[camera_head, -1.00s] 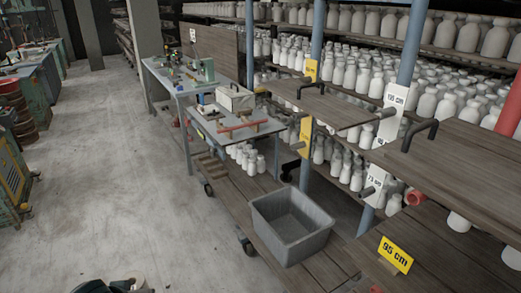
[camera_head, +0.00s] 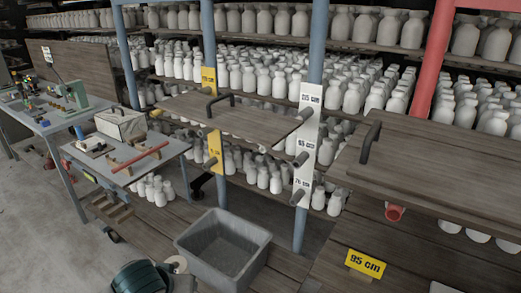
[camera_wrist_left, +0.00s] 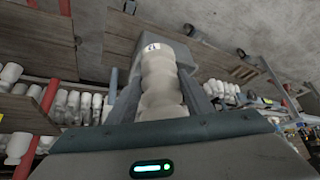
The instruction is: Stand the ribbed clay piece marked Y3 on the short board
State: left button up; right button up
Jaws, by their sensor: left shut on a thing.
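My left gripper (camera_wrist_left: 160,88) is shut on a pale, ribbed clay piece (camera_wrist_left: 162,72) in the left wrist view. The piece has rounded bulges and a small white tag with a dark mark near its far end; the mark is too small to read surely. In the head view my dark teal left gripper (camera_head: 145,277) is at the bottom edge, with a pale round end of the piece (camera_head: 178,264) beside it. A shorter wooden board (camera_head: 250,121) with a black handle sits between the blue posts. A larger board (camera_head: 450,165) with a handle is at the right. My right gripper is not seen.
A grey bin (camera_head: 222,249) stands on the low planks. A peg plate (camera_head: 306,145) with height labels is on the blue post. A yellow 95 cm sign (camera_head: 365,264) is at lower right. Shelves of white bottles fill the back. Worktables stand at left.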

aim_at(254, 122)
jog(key=i+j+z, duration=0.15)
jog(key=j+z, duration=0.25)
jog(key=j, duration=0.2)
jog(key=j+z, duration=0.4)
jog(key=j, duration=0.2)
jog(key=i, duration=0.05)
